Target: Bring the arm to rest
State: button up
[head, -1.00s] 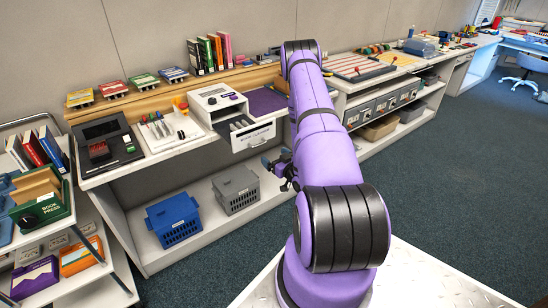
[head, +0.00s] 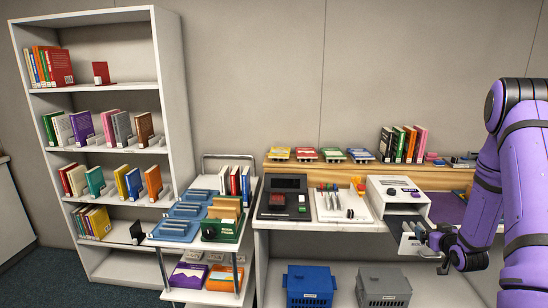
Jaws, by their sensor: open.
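My purple arm (head: 522,190) stands at the right edge of the head view, its upper link raised and its wrist low. My gripper (head: 430,250) is at the arm's lower left, in front of the white machine with a slot (head: 398,196). Its dark fingers are small here and look empty. I cannot tell whether they touch anything. Part of the arm is cut off by the right edge.
A bookshelf (head: 176,100) stands at the left. A cart (head: 204,244) with blue trays and books is beside the counter (head: 320,227). A blue crate (head: 310,286) and a grey crate (head: 384,286) sit below. Open floor (head: 40,275) shows at lower left.

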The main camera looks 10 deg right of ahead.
jog(key=s+a+r+g, duration=0.2)
jog(key=a+r, duration=0.6)
jog(key=r, duration=0.4)
jog(key=s+a+r+g, duration=0.2)
jog(key=a+r+g, duration=0.1)
jog(key=a+r, duration=0.8)
jog(key=s+a+r+g+y, duration=0.1)
jog(key=s+a+r, duration=0.2)
jog(key=s, duration=0.6)
jog(key=s+a+r+g+y, duration=0.1)
jog(key=s+a+r+g, duration=0.1)
jog(key=s+a+r, duration=0.2)
jog(key=s+a+r+n+g+y, duration=0.1)
jog(key=s+a+r, duration=0.2)
jog(key=s+a, duration=0.5)
jog(key=s, duration=0.7)
jog(key=shift+s+a+r+g, duration=0.15)
jog(key=shift+r+g, duration=0.15)
jog(key=shift+r, duration=0.05)
